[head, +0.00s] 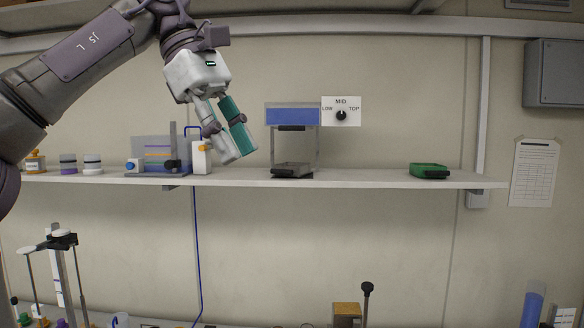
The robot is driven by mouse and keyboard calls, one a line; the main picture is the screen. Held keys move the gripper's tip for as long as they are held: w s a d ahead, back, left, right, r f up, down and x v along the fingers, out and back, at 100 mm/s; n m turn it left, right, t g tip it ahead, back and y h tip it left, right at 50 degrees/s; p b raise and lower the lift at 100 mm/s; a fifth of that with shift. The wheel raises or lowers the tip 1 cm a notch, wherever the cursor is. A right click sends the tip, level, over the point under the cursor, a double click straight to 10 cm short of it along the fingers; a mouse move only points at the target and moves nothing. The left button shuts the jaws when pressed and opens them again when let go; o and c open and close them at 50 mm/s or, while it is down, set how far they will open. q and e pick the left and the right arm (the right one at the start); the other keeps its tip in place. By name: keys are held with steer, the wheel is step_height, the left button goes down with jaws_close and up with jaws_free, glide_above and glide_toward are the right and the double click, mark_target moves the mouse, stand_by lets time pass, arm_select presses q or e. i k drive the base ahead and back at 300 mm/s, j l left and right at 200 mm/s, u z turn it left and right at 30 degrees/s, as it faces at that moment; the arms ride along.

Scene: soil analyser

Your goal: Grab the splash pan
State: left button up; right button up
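Two shallow pans stand on the wall shelf (380,182). A grey pan (291,170) sits under a raised blue box (292,115) on a frame. A green pan (429,171) with a dark front tab sits alone farther right. I cannot tell for sure which one is the splash pan. My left gripper (237,157) points down in front of the shelf, left of the grey pan and apart from both pans. Its pale finger and teal finger lie close together, and I cannot tell whether a gap remains. My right gripper is not in view.
A dial panel (341,111) marked LOW, MID, TOP is beside the blue box. Jars (93,164), a clear tank (155,155) and a white bottle (201,157) stand on the shelf's left. The shelf is clear between the pans. A stand (62,242) rises below left.

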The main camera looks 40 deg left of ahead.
mark_target(290, 171)
steer(key=i+j, duration=0.25)
steer(key=j, duration=0.15)
steer(key=i+j, duration=0.25)
steer(key=j, duration=0.15)
steer(key=i+j, duration=0.2)
steer(key=j, duration=0.2)
steer(key=i+j, duration=0.25)
steer(key=j, duration=0.15)
steer(key=i+j, duration=0.25)
steer(key=j, duration=0.15)
